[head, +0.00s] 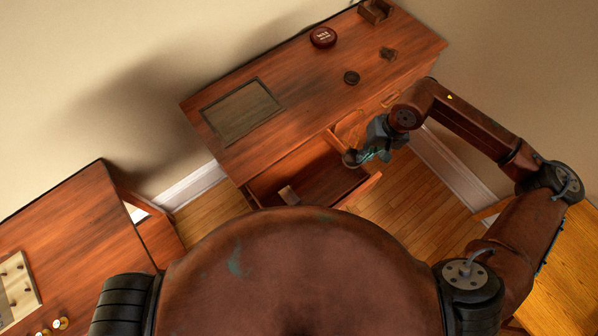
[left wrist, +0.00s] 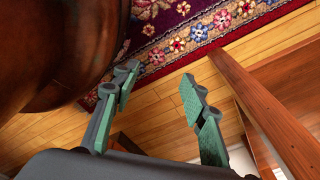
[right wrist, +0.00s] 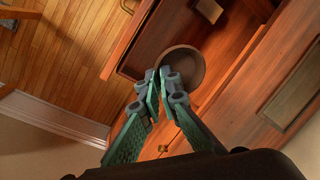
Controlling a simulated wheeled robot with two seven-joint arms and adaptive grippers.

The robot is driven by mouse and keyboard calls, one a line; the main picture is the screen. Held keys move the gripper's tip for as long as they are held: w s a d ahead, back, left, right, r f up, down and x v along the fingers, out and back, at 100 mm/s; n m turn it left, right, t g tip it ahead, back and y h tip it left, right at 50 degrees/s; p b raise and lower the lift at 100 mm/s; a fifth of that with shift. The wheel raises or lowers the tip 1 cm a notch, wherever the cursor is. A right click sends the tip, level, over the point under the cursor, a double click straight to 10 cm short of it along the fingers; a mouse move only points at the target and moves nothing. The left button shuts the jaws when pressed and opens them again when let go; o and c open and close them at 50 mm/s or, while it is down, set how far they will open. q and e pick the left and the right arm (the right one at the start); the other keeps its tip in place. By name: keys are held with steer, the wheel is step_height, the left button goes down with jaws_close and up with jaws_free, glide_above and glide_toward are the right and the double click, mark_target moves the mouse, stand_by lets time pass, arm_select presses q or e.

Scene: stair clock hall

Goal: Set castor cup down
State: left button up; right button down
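The castor cup (right wrist: 187,62), a small round brown cup, is at the fingertips of my right gripper (right wrist: 160,82) in the right wrist view. The fingers are close together on its near rim. In the head view the cup (head: 350,158) and my right gripper (head: 364,156) are over the right end of an open drawer (head: 322,182). I cannot tell the exact height of the cup above the drawer floor. My left gripper (left wrist: 160,88) is open and empty in the left wrist view, above the floor; it is hidden in the head view.
The desk (head: 300,90) carries a dark inset panel (head: 241,109), a dark red round tin (head: 323,37), a dark disc (head: 351,77) and small wooden pieces at the back right. A pale block (head: 289,195) lies in the drawer. Another table (head: 75,235) stands left; a patterned rug (left wrist: 195,30) lies below.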

step_height(320, 180, down, 9)
steer(key=w+b, duration=0.1)
steer(key=b, duration=0.3)
steer(key=m+b, duration=0.1)
steer(key=b, duration=0.2)
glide_above(344, 181)
steer(key=d+x, duration=0.1)
steer(key=x, duration=0.5)
steer(key=f+b, duration=0.1)
steer(key=f, duration=0.5)
steer(key=d+f+b, duration=0.1)
steer(key=f, duration=0.2)
steer(key=shift+s+d+b, duration=0.1)
steer(key=shift+b, duration=0.2)
steer(key=x, duration=0.3)
steer(key=shift+d+f+b, duration=0.35)
steer(key=shift+f+b, duration=0.05)
steer(key=shift+f, duration=0.4)
steer(key=shift+r, duration=0.1)
steer(key=shift+f, duration=0.2)
arm_select(q)
steer(key=s+f+g, duration=0.1)
steer(key=s+f, duration=0.7)
steer(key=f, duration=0.4)
steer(key=shift+s+a+f, duration=0.2)
steer(key=shift+s, duration=0.05)
arm_select(e)
steer(key=c, duration=2.2)
jaws_free()
